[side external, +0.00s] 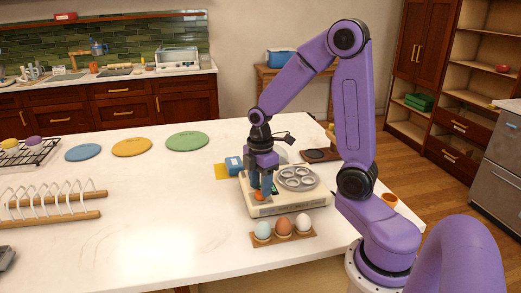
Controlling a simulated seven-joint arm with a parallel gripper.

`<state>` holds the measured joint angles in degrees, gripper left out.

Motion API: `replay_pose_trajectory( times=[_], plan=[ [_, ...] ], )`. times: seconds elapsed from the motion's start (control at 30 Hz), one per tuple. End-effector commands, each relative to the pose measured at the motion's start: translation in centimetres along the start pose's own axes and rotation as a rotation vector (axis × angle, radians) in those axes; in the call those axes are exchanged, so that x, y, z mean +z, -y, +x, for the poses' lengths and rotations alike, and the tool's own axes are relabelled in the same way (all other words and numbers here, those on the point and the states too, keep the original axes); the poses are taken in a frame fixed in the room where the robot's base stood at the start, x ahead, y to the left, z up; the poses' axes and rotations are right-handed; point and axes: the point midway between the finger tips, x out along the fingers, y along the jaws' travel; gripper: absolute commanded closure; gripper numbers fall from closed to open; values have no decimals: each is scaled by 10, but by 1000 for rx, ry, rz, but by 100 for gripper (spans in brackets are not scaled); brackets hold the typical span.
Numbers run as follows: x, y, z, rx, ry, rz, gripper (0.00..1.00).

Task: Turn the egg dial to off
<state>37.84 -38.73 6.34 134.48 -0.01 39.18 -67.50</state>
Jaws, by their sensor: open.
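The egg cooker (290,205) is a cream, flat appliance on the white counter, with a grey round egg tray (297,177) on its top right. My gripper (261,192) points down over the left part of the cooker, its fingers close to the front left of the top. It is open. A small orange-red part (259,196), perhaps the egg dial, shows at the fingertips. The fingers partly hide it, and its setting is too small to read. I cannot tell whether the fingers touch it.
A wooden holder (284,240) with a blue, a brown and a white egg stands in front of the cooker. A blue box (234,166) is behind left. A wooden rack (55,205) stands at the left. The counter's front middle is clear.

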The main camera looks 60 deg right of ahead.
Motion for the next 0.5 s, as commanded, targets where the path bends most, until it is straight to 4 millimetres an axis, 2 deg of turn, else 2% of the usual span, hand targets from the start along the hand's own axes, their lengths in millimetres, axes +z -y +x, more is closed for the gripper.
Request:
replay_pose_trajectory(
  times=[0.5],
  plan=[
    [0,-1,-106,8,-3,0,55]
  ],
)
